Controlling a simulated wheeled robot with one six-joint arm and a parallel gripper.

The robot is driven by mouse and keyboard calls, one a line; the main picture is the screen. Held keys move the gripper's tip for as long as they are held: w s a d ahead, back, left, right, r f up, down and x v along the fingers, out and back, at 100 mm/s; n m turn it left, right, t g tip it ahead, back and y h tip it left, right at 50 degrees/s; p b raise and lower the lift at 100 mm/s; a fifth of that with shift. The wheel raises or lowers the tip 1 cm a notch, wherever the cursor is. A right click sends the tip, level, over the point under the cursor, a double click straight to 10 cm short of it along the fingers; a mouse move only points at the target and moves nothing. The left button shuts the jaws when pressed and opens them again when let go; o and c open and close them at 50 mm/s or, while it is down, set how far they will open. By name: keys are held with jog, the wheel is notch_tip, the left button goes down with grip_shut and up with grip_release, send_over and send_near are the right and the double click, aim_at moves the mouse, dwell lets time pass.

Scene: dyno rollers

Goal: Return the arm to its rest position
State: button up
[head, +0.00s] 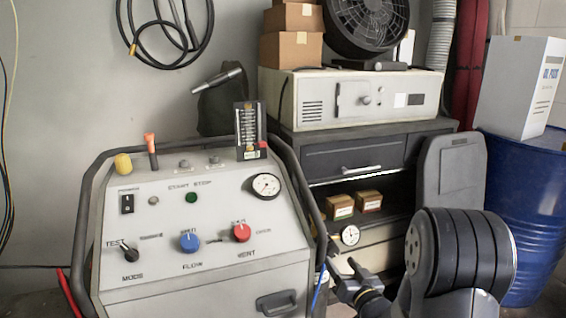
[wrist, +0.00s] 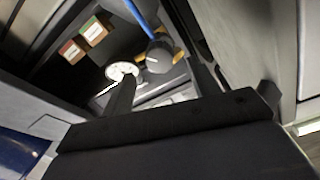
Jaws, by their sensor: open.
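My gripper (head: 342,268) is low in the head view, just right of the grey control console (head: 215,255) and in front of the dark cabinet (head: 352,157). My dark arm links reach in from the lower right. In the wrist view, the two fingers of my gripper (wrist: 160,75) stand apart with nothing held between them. A dark round fitting with a blue hose (wrist: 158,55) shows beyond the gap; I cannot tell its distance. A white dial gauge (wrist: 121,71) shows beyond the left finger.
The console's side and black frame tube (head: 300,195) are close to my gripper on the left. Small boxes (head: 340,207) sit on the cabinet's open shelf. A blue drum (head: 525,215) stands at the right, behind my arm.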

aim_at(334, 253)
jog(key=x, duration=0.4)
jog(key=shift+w+a, duration=0.1)
jog(key=shift+w, duration=0.3)
jog(key=shift+s+n, duration=0.1)
jog(key=shift+n, duration=0.5)
